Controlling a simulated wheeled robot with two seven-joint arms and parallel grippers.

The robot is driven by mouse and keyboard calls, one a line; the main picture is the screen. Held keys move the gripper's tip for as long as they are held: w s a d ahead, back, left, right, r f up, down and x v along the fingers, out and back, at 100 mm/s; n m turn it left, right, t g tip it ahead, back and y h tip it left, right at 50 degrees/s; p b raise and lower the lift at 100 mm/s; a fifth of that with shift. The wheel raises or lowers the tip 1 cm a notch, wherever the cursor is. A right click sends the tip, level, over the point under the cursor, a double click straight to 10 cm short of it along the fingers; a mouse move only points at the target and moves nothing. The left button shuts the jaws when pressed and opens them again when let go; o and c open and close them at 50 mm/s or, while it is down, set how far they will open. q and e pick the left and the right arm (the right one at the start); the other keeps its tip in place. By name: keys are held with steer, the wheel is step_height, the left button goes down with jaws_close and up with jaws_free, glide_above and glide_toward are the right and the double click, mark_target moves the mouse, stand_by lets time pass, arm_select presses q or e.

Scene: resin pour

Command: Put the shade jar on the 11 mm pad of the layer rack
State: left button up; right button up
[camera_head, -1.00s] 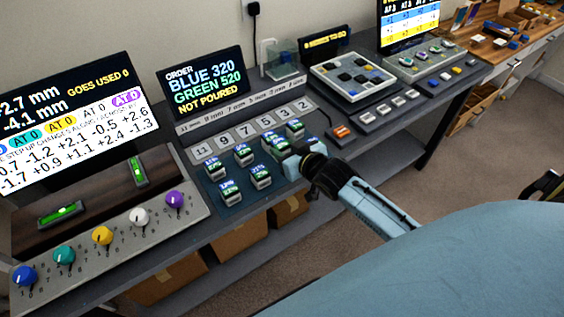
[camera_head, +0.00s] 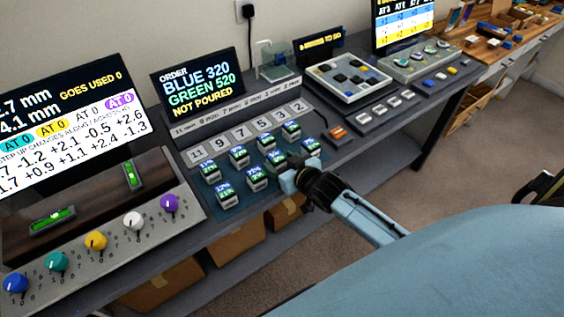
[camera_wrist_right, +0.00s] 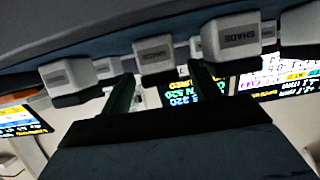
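Several shade jars with white bodies and lit percentage tops stand on the dark mat in front of the layer rack, such as a front-left jar (camera_head: 228,196) and a front-middle jar (camera_head: 257,179). The 11 mm pad (camera_head: 197,155) is at the left end of the rack's numbered row and looks empty. My right gripper (camera_head: 299,172) is at the mat's front edge, beside the front-right jars. In the right wrist view its two fingers (camera_wrist_right: 163,92) are apart, with a jar marked SHADE (camera_wrist_right: 153,58) ahead between them, not visibly clasped. My left gripper is out of view.
The order screen (camera_head: 196,82) stands behind the rack. A knob panel (camera_head: 110,235) with tilted vial levels is at the left. An orange-topped block (camera_head: 337,132) and a tray of dark pieces (camera_head: 348,76) are to the right.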

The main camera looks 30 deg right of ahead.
steer(key=shift+r, duration=0.1)
steer(key=shift+s+r, duration=0.1)
steer(key=shift+s, duration=0.05)
steer(key=a+p+v, duration=0.1)
steer(key=p+v, duration=0.1)
steer(key=v, duration=0.9)
steer(key=shift+s+d+r, duration=0.2)
steer(key=shift+s+d, duration=0.1)
steer(key=shift+d, duration=0.2)
